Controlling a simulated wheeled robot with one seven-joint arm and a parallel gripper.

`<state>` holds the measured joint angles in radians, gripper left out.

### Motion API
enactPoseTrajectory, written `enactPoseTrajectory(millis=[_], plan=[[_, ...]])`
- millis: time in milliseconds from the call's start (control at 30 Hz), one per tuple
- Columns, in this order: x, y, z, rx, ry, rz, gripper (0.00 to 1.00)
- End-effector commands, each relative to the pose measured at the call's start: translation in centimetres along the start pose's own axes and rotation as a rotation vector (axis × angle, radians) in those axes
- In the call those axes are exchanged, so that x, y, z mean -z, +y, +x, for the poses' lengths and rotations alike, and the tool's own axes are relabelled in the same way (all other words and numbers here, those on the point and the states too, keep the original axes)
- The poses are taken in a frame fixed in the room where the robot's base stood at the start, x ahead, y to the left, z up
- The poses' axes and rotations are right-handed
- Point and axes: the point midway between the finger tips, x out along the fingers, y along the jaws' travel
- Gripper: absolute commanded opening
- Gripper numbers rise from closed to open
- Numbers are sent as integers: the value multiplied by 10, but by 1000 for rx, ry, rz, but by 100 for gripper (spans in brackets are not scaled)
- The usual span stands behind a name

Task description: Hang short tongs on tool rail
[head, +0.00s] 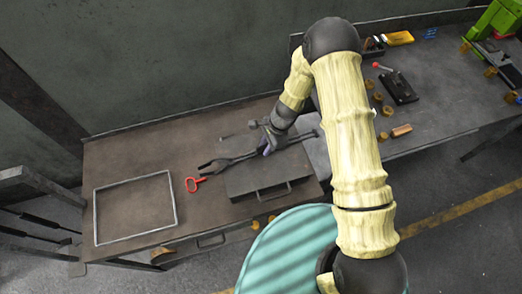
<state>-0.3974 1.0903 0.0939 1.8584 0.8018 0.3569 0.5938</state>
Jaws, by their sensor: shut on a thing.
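Dark short tongs (232,162) are in my gripper (267,150), over the brown table. Their jaws point left and their handles run to the right, partly hidden by my gripper and arm. My gripper is shut on them near the middle. The tongs pass above a dark flat plate or box with a front handle; I cannot tell whether they touch it. A dark rack (38,190) with several long rods stands off the table's left end. It may be the tool rail, but I cannot tell for sure.
The brown table (112,160) carries the flat box (265,181), a red ring-ended tool (195,183) and a thin rectangular frame (135,208). A teal striped round thing (285,250) stands in front. A grey bench (445,90) with small parts is at the right. The table's back left is clear.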

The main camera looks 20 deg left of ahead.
Motion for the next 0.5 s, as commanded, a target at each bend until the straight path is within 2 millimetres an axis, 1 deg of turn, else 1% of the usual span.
enactPoseTrajectory(millis=[167, 500], plan=[[-3, -1, -6, 2, -1, -1, 0], [-11, -1, -31, 1, -1, -2, 0]])
